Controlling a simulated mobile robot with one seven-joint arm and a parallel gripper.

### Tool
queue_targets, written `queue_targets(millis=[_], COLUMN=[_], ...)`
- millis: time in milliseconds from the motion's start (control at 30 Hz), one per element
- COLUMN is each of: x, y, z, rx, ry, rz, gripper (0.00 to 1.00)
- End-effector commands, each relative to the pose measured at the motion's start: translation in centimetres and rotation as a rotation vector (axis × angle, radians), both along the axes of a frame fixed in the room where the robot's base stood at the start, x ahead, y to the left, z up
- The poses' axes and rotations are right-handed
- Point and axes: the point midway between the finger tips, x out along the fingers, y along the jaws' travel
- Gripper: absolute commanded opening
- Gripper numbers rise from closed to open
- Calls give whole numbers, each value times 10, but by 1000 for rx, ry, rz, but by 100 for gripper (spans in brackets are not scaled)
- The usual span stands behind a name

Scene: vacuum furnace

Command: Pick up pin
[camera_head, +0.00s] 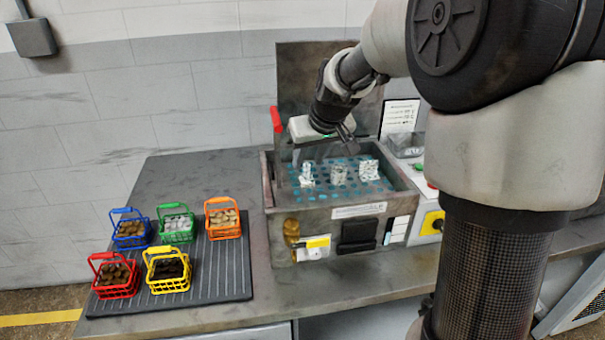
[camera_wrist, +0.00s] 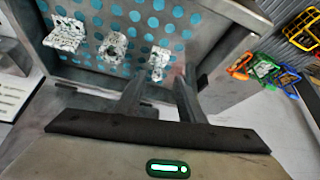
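Three silvery metal parts stand apart on the blue-dotted floor of an open furnace box. The slim left part (camera_head: 306,175) looks most like a pin, but its shape is too small to be sure. In the wrist view this part (camera_wrist: 158,60) is on the right, just beyond the gap between my fingers. The middle part (camera_head: 338,175) is short and round, and the right part (camera_head: 369,170) looks like a bracket. My gripper (camera_head: 345,142) is above the box towards its back. Its two fingers (camera_wrist: 158,85) are apart with nothing held between them.
The furnace box (camera_head: 335,212) has raised walls and an upright lid (camera_head: 300,85) behind. Left of it, a ribbed dark mat (camera_head: 225,285) bears several coloured baskets, including a yellow basket (camera_head: 167,270). The worktop behind the mat is clear.

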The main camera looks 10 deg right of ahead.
Motion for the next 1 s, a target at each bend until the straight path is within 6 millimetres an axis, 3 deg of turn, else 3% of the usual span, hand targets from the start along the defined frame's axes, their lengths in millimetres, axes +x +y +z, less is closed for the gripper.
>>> queue_targets(millis=[400, 667, 700, 900, 1000], x=[27, 29, 29, 29, 28], y=[0, 0, 0, 0, 0], z=[-42, -45, -45, -45, -44], rx=[0, 0, 0, 0, 0], ry=[1, -1, -1, 0, 0], rz=[1, 0, 0, 0, 0], gripper=[36, 36, 34, 0, 0])
